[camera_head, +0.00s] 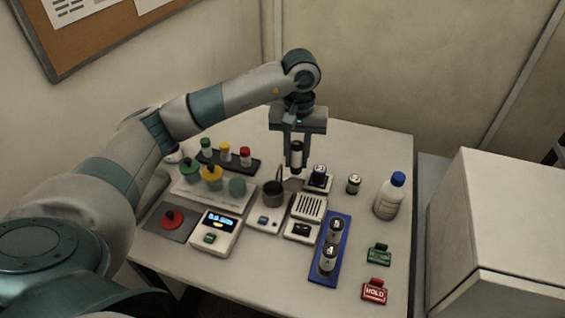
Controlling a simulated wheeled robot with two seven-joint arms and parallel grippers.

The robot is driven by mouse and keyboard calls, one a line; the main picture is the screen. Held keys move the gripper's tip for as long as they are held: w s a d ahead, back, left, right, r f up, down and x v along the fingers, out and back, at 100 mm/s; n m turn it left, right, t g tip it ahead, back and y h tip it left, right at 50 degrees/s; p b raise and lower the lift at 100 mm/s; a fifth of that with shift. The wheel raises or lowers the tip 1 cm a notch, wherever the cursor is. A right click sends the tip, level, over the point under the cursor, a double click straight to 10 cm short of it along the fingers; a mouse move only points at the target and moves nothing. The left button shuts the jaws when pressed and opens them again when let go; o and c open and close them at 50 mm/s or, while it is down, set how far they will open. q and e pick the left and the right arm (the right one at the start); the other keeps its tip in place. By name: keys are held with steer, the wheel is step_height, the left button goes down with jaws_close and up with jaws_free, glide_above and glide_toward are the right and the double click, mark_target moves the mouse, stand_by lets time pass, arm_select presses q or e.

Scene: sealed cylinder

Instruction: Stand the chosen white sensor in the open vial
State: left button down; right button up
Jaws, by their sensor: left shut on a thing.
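My left gripper (296,141) points down over the back middle of the table. It is shut on a small dark cylinder with a pale band (297,155), held upright above the devices. Two dark cylinders with pale labels, marked B (335,229) and A (327,259), stand in a blue tray (319,274). A small dark-topped jar (354,184) stands farther right. I cannot tell which piece is the white sensor or which vial is open. My right gripper is out of view.
A dark cup (272,193) stands on a white device, left of a slotted white device (309,207). A rack with capped vials (226,158) is at the back left. A blue-capped bottle (389,202), green block (378,254) and red HOLD block (374,291) are right.

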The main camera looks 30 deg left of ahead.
arm_select(q)
steer(key=a, duration=0.1)
steer(key=a+f+p, duration=0.1)
steer(key=a+f, duration=0.1)
steer(key=shift+w+a, duration=0.2)
steer(key=shift+a, duration=0.2)
steer(key=shift+a+f, duration=0.25)
steer(key=shift+f, duration=0.05)
step_height(320, 180, down, 3)
steer(key=shift+r+p, duration=0.2)
steer(key=shift+p, duration=0.95)
steer(key=shift+f, duration=0.7)
steer(key=shift+f, duration=0.15)
